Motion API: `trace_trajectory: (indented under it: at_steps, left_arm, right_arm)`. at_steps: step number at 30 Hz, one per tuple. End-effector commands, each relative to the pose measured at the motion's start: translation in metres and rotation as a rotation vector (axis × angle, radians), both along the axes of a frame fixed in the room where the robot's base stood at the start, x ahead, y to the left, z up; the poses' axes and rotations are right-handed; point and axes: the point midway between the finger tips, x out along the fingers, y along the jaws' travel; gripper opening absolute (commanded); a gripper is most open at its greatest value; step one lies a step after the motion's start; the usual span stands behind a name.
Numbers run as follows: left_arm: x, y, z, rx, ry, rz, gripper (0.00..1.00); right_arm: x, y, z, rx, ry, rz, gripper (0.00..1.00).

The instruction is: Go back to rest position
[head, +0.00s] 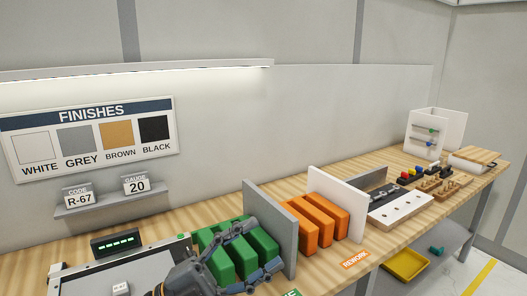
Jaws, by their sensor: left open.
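My left gripper (265,243) comes in at the bottom of the head view, dark grey, with its two fingers spread apart. It overlaps the green blocks (218,262), which stand side by side left of a grey upright divider (271,215). One finger lies across their upper part and the other across their lower front. I cannot tell whether the fingers touch them. No block is seen held up off the bench. The gripper hides part of the green blocks. My right gripper is not in view.
Orange blocks (318,219) stand between the grey divider and a white one (340,198). A panel machine (130,272) with a green-lit display is at left. A white drilled board (402,208) and small parts lie farther right on the wooden bench. A yellow tray (405,264) sits below.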

Motion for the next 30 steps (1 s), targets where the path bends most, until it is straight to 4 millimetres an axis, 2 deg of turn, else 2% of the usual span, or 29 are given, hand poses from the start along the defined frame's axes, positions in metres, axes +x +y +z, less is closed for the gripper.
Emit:
trace_trajectory:
  at_steps: [2,5,8,11,13,16,18,21,25,30]
  left_arm:
    - [0.019,0.023,0.000,-0.146,0.110,0.138,0.59]
    - [0.043,0.059,-0.015,-0.284,0.269,0.327,0.59]
    - [0.061,0.097,-0.052,-0.376,0.459,0.520,0.59]
    - [0.066,0.134,-0.105,-0.418,0.674,0.710,0.59]
    - [0.059,0.156,-0.149,-0.420,0.840,0.835,0.59]
    - [0.032,0.180,-0.216,-0.381,1.093,0.992,0.59]
    - [0.005,0.190,-0.259,-0.329,1.265,1.077,0.59]
    - [-0.039,0.198,-0.307,-0.242,1.477,1.157,0.59]
    - [-0.093,0.199,-0.348,-0.127,1.703,1.210,0.59]
    - [-0.159,0.195,-0.379,0.021,1.939,1.225,0.59]
  right_arm:
    - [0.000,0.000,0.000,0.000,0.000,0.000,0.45]
    - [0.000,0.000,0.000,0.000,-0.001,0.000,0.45]
    - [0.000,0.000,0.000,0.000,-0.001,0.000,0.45]
    - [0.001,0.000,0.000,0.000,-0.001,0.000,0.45]
    - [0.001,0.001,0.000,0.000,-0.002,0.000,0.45]
    - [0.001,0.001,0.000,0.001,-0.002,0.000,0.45]
    - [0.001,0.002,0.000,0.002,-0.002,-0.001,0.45]
    - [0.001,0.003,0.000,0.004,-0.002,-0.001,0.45]
    - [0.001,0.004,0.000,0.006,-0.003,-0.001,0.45]
    - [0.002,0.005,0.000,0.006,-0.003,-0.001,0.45]
